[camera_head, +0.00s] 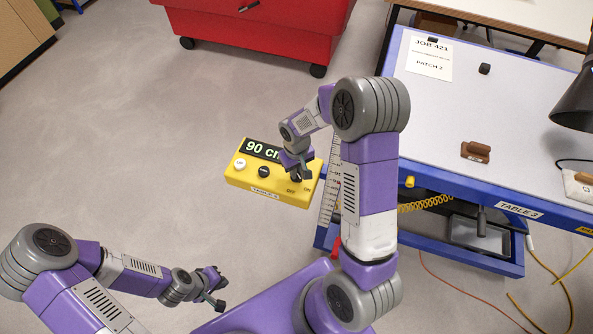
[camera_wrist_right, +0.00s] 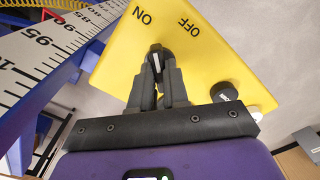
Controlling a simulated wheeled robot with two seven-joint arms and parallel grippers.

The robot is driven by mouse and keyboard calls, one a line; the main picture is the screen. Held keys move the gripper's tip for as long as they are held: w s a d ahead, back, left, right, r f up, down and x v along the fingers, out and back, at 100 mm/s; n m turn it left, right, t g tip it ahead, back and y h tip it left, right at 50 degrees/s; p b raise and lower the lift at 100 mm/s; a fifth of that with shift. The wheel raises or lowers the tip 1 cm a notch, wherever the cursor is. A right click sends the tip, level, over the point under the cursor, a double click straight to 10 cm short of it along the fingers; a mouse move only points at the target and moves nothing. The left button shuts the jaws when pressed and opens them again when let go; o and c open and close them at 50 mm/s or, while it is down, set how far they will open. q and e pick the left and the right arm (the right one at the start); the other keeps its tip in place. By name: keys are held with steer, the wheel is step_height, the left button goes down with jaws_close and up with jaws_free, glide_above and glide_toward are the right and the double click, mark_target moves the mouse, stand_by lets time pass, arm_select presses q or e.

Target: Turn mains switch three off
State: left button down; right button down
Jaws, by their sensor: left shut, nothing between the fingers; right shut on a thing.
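A yellow control box (camera_head: 240,180) labelled TABLE-3 stands left of the table, with a 90 cm display and OFF and ON marks. Its black switch knob (camera_wrist_right: 156,50) sits near these marks in the right wrist view. My right gripper (camera_head: 298,173) is shut on this knob; it also shows in the right wrist view (camera_wrist_right: 158,68). The fingers partly hide the knob, and I cannot tell which mark it points to. My left gripper (camera_head: 217,298) is shut and empty, low over the floor at the lower left, apart from the box.
The blue-edged table (camera_head: 440,125) is at right, with a brown-handled block (camera_head: 476,151). A red cabinet (camera_head: 250,30) stands behind. Cables lie at lower right.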

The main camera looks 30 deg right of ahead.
steer(key=shift+m+b, duration=0.45)
steer(key=shift+m, duration=0.45)
steer(key=m, duration=0.2)
steer(key=shift+m+b, duration=0.3)
steer(key=shift+b, duration=0.05)
steer(key=m, duration=0.2)
steer(key=shift+m, duration=1.6)
steer(key=c, duration=1.1)
jaws_free()
steer(key=shift+r, duration=0.15)
